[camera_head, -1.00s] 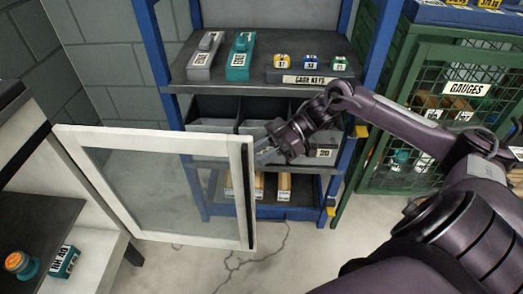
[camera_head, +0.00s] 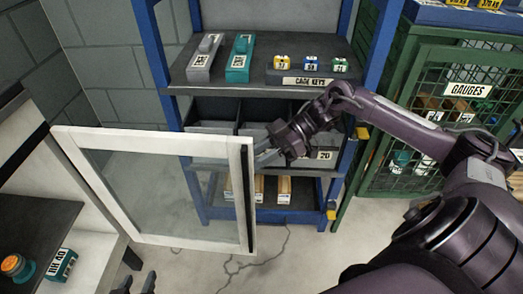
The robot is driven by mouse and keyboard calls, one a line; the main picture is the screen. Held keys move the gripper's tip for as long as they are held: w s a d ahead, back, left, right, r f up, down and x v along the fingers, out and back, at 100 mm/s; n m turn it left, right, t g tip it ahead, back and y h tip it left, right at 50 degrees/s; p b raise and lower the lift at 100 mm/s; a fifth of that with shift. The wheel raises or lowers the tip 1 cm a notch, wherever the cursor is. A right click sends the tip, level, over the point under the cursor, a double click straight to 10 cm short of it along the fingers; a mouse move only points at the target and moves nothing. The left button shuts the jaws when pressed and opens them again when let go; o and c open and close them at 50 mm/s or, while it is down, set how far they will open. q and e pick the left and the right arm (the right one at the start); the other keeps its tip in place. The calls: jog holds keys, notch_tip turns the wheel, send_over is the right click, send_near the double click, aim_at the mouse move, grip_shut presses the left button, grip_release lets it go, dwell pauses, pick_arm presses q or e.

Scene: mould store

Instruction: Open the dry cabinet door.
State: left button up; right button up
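The dry cabinet door (camera_head: 140,133) has a white frame around a clear pane. It stands swung wide open from the cabinet (camera_head: 92,250) at the left. A dark strip handle (camera_head: 247,195) runs down its free right edge. My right gripper (camera_head: 266,157) comes from the right, with its fingertips beside the upper part of that edge. Whether they touch it, and their gap, cannot be made out. My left gripper (camera_head: 137,283) shows only its two dark fingertips at the bottom edge, apart and empty, below the door.
Inside the cabinet are an orange-topped jar (camera_head: 14,267) and a teal labelled box (camera_head: 61,265). A blue rack (camera_head: 160,65) with tools, key tags and bins stands behind the door. A green mesh cage (camera_head: 425,45) labelled GAUGES is at the right.

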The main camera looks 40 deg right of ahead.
pick_arm(q)
notch_tip(320, 180, up, 25)
jog(key=w+a+t+h+b, duration=0.1)
jog(key=t+h, duration=0.4)
jog(key=t, duration=0.8)
jog(key=shift+w+a+b, duration=0.15)
jog(key=shift+w+b, duration=0.6)
jog(key=shift+b, duration=0.4)
pick_arm(e)
jog(key=shift+w+d, duration=0.3)
jog(key=shift+d, duration=0.2)
jog(key=shift+w+d, duration=0.25)
jog(key=shift+d, duration=0.25)
pick_arm(q)
jog(key=shift+r, duration=0.1)
jog(key=shift+r+p, duration=0.3)
jog(key=shift+p, duration=0.05)
